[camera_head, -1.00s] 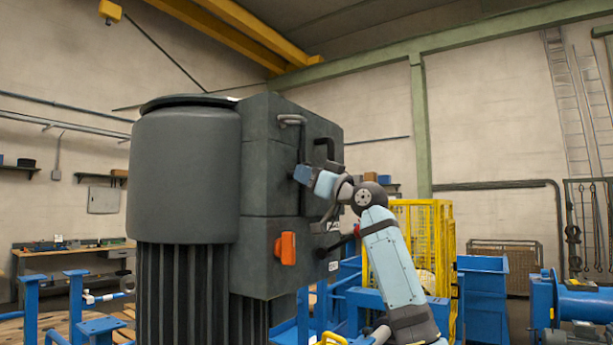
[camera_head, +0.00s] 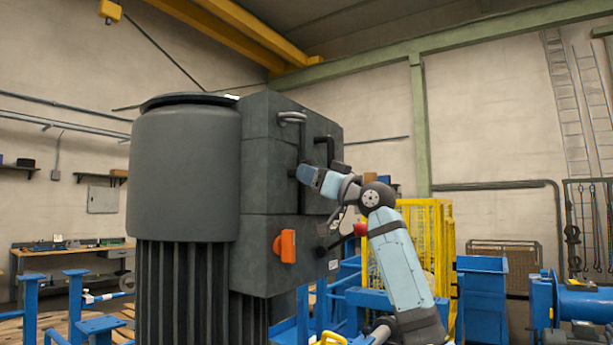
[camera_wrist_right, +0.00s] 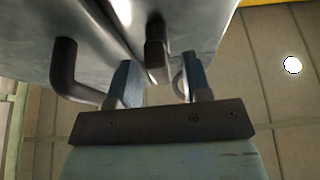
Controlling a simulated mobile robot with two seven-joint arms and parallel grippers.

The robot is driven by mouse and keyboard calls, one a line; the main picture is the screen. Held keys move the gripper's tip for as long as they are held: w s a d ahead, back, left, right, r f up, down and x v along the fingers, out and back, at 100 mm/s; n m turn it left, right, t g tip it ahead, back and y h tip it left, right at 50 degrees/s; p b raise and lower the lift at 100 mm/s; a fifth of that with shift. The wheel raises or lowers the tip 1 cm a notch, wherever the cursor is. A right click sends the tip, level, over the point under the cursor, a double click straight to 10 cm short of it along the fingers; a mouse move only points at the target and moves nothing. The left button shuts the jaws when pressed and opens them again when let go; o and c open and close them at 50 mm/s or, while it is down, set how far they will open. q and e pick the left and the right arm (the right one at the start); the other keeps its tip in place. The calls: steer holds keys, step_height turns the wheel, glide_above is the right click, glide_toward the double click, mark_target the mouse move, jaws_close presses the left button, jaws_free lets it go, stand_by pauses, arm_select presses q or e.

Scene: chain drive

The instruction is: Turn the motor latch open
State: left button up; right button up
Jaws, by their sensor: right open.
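The large dark grey motor (camera_head: 190,175) stands at centre left in the head view, with a box-shaped housing on its right side. The housing face carries a grey bent handle (camera_head: 292,117), a black bent handle (camera_head: 328,142) and an orange switch (camera_head: 286,246). I cannot tell for sure which part is the latch. My right gripper (camera_head: 299,173) is at the face below the grey handle. In the right wrist view the gripper (camera_wrist_right: 161,78) is open, with a dark bar (camera_wrist_right: 156,50) between its fingers, contact unclear. A bent handle (camera_wrist_right: 66,75) is left of them.
A red knob (camera_head: 360,229) on a black lever sits beside my right arm. A yellow mesh cage (camera_head: 438,245) and blue bins (camera_head: 482,285) stand behind the arm. A workbench (camera_head: 70,252) is at the far left wall. Air above the arm is clear.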

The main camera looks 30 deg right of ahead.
steer(key=b+v, duration=0.3)
steer(key=v, duration=0.9)
steer(key=shift+s, duration=0.1)
